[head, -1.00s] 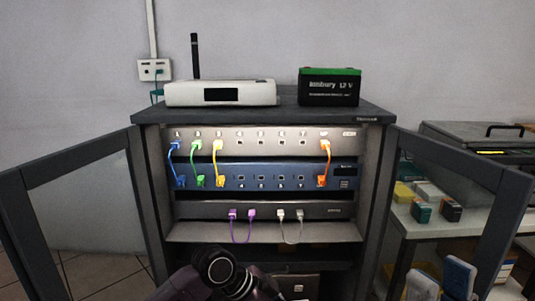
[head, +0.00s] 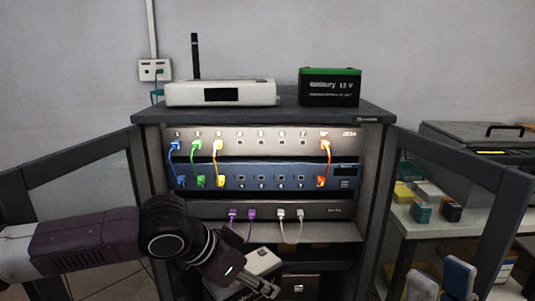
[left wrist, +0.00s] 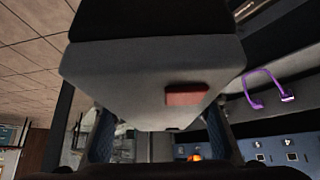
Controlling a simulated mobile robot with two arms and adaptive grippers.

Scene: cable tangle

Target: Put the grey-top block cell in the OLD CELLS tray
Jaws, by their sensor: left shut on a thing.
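The block cell (head: 258,262), with a pale grey top, is held by my left gripper (head: 264,288) low in front of the rack's lower part. In the left wrist view the block (left wrist: 150,75) fills the space between the two blue-padded fingers, a red patch on its grey face. The left gripper is shut on it. My right gripper (head: 440,281) shows only as two separated fingertips at the bottom right, open and empty. I cannot make out a tray labelled OLD CELLS.
The open rack (head: 265,231) holds panels with coloured cables. Its glass doors stand open, left (head: 70,150) and right (head: 470,190). On top are a white router (head: 222,93) and a green-topped battery (head: 330,88). Small coloured blocks (head: 422,211) sit on the right-hand bench.

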